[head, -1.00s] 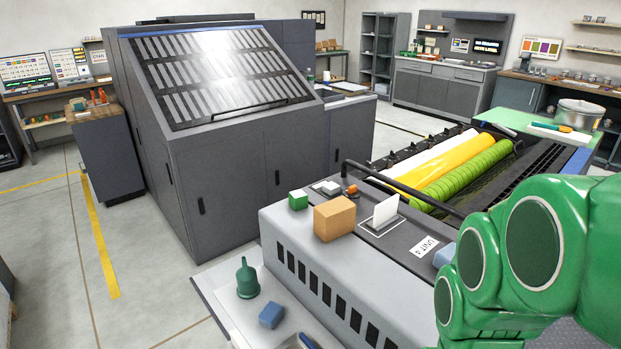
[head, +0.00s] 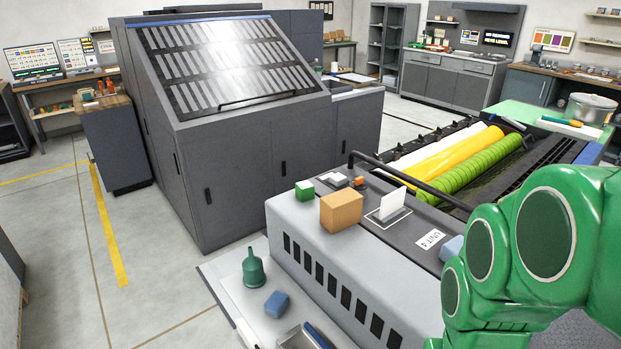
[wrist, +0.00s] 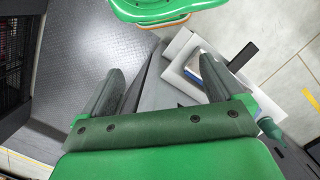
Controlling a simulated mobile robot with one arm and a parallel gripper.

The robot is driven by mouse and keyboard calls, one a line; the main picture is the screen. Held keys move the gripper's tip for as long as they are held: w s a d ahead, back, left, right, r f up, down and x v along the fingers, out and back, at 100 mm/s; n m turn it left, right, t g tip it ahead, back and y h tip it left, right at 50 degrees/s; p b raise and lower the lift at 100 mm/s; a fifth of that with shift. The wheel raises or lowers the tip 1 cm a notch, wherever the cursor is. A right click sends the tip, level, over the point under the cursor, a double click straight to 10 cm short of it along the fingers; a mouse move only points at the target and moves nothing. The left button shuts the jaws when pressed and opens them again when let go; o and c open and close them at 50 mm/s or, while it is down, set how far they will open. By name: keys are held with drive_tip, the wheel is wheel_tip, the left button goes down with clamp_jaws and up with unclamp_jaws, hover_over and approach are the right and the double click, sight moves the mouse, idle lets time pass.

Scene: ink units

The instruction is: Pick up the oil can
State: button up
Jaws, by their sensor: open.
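The oil can (head: 253,269) is dark green with a rounded base and a narrow upright spout. In the head view it stands on the pale ledge at the foot of the grey press unit, lower left of centre. A green shape that looks like the can shows in the wrist view (wrist: 270,128), right of the right finger and outside the jaws. My gripper (wrist: 160,66) is open in the wrist view, with nothing between its fingers. The head view shows my green arm at lower right, but not the gripper.
A blue block (head: 277,304) lies close beside the can, and a tray with a blue-edged item (head: 305,337) is nearer. The grey press unit (head: 330,262) rises right of the ledge, carrying an orange-brown box (head: 341,211) and a green cube (head: 304,190). Open floor lies left.

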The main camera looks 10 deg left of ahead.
drive_tip(key=w+a+f+m+t+y, duration=0.1)
drive_tip(key=w+a+f, duration=0.1)
drive_tip(key=w+a, duration=0.3)
drive_tip(key=w+a+f+m+t+y, duration=0.1)
drive_tip(key=w+a+f+m, duration=0.15)
drive_tip(key=w, duration=0.55)
drive_tip(key=m+t+y, duration=0.6)
drive_tip(key=m+t, duration=0.4)
drive_tip(key=m, duration=1.4)
approach(253, 268)
drive_tip(key=shift+n, duration=0.25)
drive_tip(key=w+a+f, duration=0.2)
drive_tip(key=a+f, duration=0.1)
drive_tip(key=shift+w+f, duration=0.1)
drive_tip(key=shift+f, duration=0.2)
drive_tip(key=shift+w+f+m+t, duration=0.3)
drive_tip(key=shift+w+f+m, duration=0.15)
drive_tip(key=shift+f+m, duration=0.35)
drive_tip(key=shift+w+d+r+x, duration=0.1)
drive_tip(key=shift+w+r+x, duration=0.05)
drive_tip(key=shift+x, duration=1.1)
drive_tip(key=shift+w+d+r+x, duration=0.1)
drive_tip(key=shift+w+r+x, duration=0.05)
drive_tip(key=shift+x, duration=1.1)
drive_tip(key=shift+w+d+r+x, duration=0.1)
drive_tip(key=shift+w+r+x, duration=0.1)
drive_tip(key=shift+x, duration=1.1)
drive_tip(key=shift+s, duration=0.1)
drive_tip(key=shift+c, duration=0.4)
drive_tip(key=c, duration=1.4)
